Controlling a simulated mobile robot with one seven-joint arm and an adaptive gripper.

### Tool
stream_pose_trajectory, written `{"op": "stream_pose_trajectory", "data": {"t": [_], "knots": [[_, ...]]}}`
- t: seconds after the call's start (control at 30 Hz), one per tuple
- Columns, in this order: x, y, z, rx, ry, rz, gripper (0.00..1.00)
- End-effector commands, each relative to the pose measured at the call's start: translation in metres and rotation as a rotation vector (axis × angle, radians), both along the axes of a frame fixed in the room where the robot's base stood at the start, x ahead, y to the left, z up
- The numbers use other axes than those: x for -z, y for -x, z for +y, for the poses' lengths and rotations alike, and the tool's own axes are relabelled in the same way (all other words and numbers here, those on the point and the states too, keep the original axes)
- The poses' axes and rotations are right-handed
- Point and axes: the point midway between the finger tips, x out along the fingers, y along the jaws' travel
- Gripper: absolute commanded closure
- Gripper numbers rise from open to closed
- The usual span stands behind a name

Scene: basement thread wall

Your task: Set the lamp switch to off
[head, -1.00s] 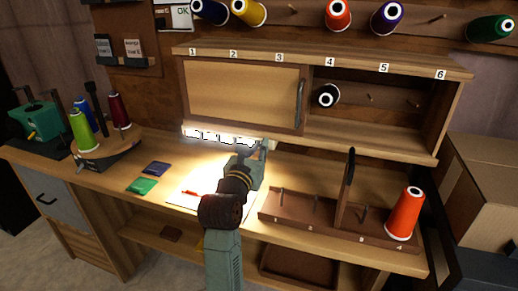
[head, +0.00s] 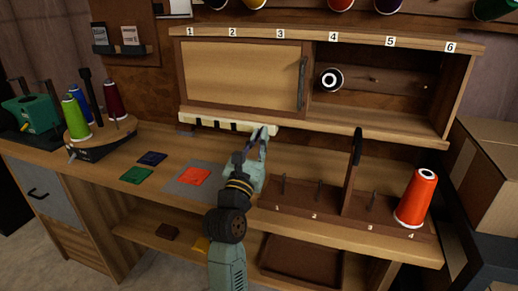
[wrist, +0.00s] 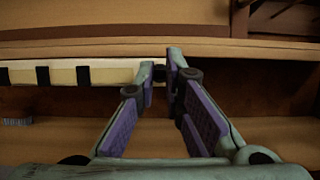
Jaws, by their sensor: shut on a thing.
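The lamp is a pale strip (head: 222,124) with dark bands under the cabinet's front edge, and it is unlit. It also shows at the left of the wrist view (wrist: 62,73). My gripper (head: 263,134) is at the lamp's right end. In the wrist view its fingertips (wrist: 163,70) are close together on a small dark knob, the lamp switch (wrist: 159,73), at the strip's right end. The fingertips hide most of the switch, so its exact position is hard to tell.
A cabinet with a sliding panel (head: 240,76) is just above my gripper. A wooden rack with pegs (head: 300,208) and an orange spool (head: 417,198) stand to the right. A red card (head: 194,177) lies on a grey mat to the left. Thread cones (head: 76,120) stand farther left.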

Motion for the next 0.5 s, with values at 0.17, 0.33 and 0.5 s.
{"op": "stream_pose_trajectory", "data": {"t": [0.17,0.33,0.5], "knots": [[0.0094,-0.0006,-0.0004,0.001,0.026,-0.077,1.0],[0.0078,-0.0006,-0.0001,0.0,0.039,-0.119,1.0],[0.0066,-0.0009,-0.0001,0.0,0.042,-0.132,1.0]]}}
